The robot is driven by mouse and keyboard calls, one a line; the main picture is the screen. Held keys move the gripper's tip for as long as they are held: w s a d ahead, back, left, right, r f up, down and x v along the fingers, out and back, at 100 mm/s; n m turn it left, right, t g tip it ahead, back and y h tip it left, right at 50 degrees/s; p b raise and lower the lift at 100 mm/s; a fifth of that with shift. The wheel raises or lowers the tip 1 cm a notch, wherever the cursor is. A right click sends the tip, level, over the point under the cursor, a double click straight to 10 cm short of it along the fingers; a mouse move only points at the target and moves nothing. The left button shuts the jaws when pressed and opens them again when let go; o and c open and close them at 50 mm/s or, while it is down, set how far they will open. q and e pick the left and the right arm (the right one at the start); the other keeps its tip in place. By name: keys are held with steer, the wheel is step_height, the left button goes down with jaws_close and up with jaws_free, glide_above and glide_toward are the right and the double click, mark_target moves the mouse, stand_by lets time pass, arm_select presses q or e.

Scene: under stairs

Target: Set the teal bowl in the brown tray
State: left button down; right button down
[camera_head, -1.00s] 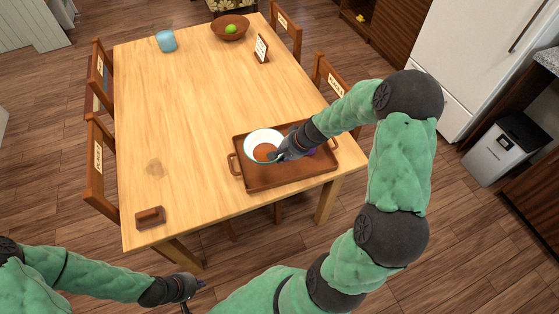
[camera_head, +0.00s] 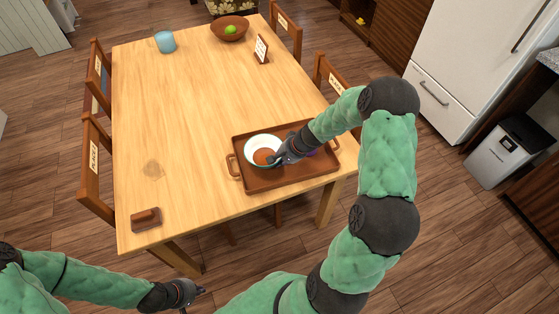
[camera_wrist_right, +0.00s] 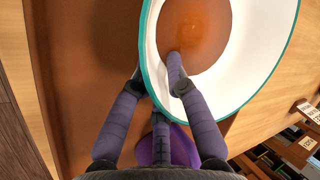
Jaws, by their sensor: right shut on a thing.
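The teal-rimmed bowl (camera_head: 250,148), white inside with a brown-orange patch at its bottom, is over the left part of the brown tray (camera_head: 265,183). My right gripper (camera_head: 278,159) is shut on the bowl's near-right rim. In the right wrist view the gripper (camera_wrist_right: 173,80) has a finger on each side of the bowl's wall (camera_wrist_right: 222,85), with the tray (camera_wrist_right: 75,60) beneath. I cannot tell whether the bowl's base touches the tray. My left gripper (camera_head: 190,294) hangs empty-looking off the table's near edge; its jaws are too small to read.
A purple thing (camera_head: 312,153) lies in the tray's right part, partly hidden by my gripper; it also shows in the wrist view (camera_wrist_right: 165,148). A brown block (camera_head: 146,219), blue cup (camera_head: 165,41), wooden bowl (camera_head: 229,29) and sign (camera_head: 261,50) stand elsewhere. The table's middle is clear.

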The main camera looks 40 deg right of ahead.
steer(key=shift+f, duration=0.15)
steer(key=c, duration=1.2)
jaws_free()
steer(key=shift+s+d+r, duration=0.1)
steer(key=shift+r, duration=0.4)
steer(key=p+v, duration=0.4)
steer(key=v, duration=0.7)
steer(key=shift+s, duration=0.2)
